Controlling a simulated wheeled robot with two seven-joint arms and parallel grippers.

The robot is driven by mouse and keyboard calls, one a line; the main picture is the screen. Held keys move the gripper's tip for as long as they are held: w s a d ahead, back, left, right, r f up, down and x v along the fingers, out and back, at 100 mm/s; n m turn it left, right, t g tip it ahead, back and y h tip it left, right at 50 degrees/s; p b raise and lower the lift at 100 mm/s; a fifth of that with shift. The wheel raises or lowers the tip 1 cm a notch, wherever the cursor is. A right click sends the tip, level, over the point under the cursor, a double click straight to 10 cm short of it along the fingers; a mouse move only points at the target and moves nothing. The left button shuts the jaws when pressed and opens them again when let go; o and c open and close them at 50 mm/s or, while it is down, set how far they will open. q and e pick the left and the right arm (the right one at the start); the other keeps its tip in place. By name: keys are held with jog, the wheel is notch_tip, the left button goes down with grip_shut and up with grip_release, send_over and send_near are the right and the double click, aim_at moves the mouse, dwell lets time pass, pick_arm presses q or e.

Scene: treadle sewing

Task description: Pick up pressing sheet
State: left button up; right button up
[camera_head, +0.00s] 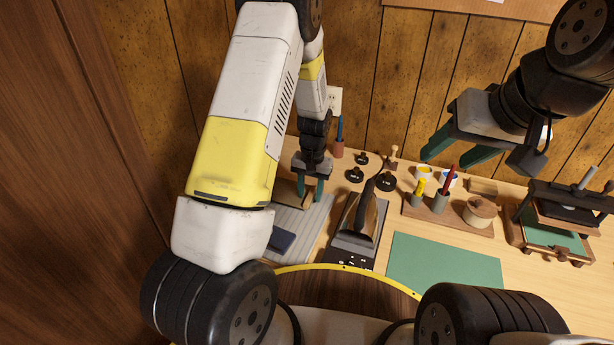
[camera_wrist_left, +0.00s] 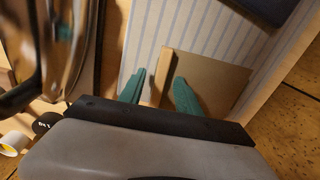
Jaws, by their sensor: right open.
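The pressing sheet, a tan flat sheet (camera_wrist_left: 218,82) with a raised wooden strip (camera_wrist_left: 165,62), lies on the striped pad (camera_wrist_left: 205,30) in the left wrist view. In the head view the sheet (camera_head: 287,191) shows partly behind my left arm. My left gripper (camera_head: 312,190) points down over it, its green fingers apart. In the left wrist view the fingers of my left gripper (camera_wrist_left: 160,85) stand on either side of the strip, with narrow gaps; contact is not clear. My right gripper (camera_head: 448,150) is open and empty, above the table at the right.
A black iron (camera_head: 367,212) stands on its rest just right of the striped pad. A dark blue block (camera_head: 281,240) lies on the pad's near part. Farther right are a wooden tray (camera_head: 440,221) of cups, a green mat (camera_head: 445,262) and a small press (camera_head: 560,225).

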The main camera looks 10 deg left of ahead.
pick_arm(q)
jog(key=shift+c, duration=0.2)
grip_shut()
